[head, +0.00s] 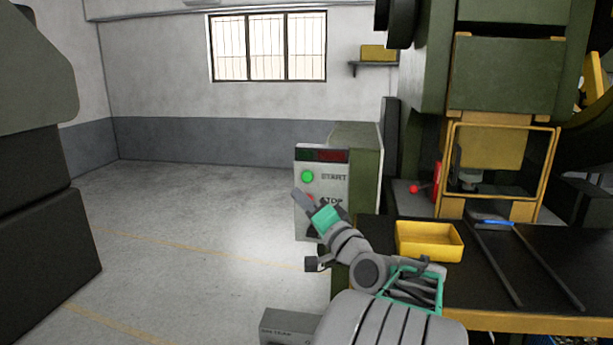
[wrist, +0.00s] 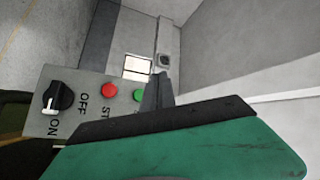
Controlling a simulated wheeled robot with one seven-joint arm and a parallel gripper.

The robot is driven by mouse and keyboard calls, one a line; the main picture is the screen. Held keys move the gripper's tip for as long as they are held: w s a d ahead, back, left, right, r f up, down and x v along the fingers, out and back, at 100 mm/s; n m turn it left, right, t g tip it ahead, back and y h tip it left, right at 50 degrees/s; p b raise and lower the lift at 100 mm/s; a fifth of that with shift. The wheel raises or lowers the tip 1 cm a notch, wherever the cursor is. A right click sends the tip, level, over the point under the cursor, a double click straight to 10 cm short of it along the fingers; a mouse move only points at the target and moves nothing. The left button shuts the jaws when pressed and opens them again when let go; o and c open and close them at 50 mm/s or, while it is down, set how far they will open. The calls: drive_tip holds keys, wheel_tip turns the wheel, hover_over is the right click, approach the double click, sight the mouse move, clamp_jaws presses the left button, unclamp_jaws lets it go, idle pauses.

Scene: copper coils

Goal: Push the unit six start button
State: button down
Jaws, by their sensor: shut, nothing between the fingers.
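The green start button (head: 307,176) sits on the upper part of a grey control panel (head: 337,190), beside the word START.
A black ON/OFF knob (wrist: 57,97) is on the same panel. A dark display (head: 321,155) tops it.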

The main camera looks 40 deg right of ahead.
sight(307, 176)
drive_tip(key=shift+w+d+p, duration=0.4)
drive_tip(key=shift+w+d, duration=0.5)
drive_tip(key=shift+d, duration=0.25)
drive_tip(key=shift+w+d+p, duration=0.4)
drive_tip(key=shift+w+d, duration=0.5)
drive_tip(key=shift+d, duration=0.25)
drive_tip(key=shift+w+d+p, duration=0.4)
drive_tip(key=shift+w+d, duration=0.5)
drive_tip(key=shift+d, duration=0.25)
drive_tip(key=shift+w+d, duration=0.3)
drive_tip(key=shift+d, duration=0.05)
drive_tip(key=shift+w+d, duration=0.3)
drive_tip(key=shift+d, duration=0.1)
drive_tip(key=shift+s+a, duration=0.1)
drive_tip(key=shift+s+a+f+b, duration=0.1)
drive_tip(key=shift+s+a+b, duration=0.2)
drive_tip(key=shift+a+b, duration=0.15)
drive_tip(key=shift+s+a, duration=0.15)
drive_tip(key=shift+a, duration=0.05)
